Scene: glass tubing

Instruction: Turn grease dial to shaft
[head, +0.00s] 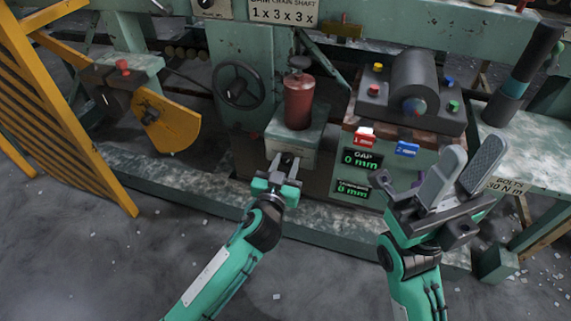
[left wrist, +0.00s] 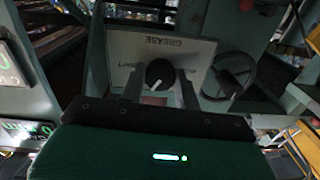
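The grease dial (left wrist: 159,74) is a round black knob with a white pointer mark, on a pale panel (left wrist: 190,50) lettered GREASE, in the left wrist view. The mark points down and left in that picture. In the head view the gripper hides the dial. My right gripper (head: 476,163) is open and empty at the right.
A red canister (head: 298,103) stands on the box, beside a black handwheel (head: 238,86). A yellow guard (head: 70,120) stands at left.

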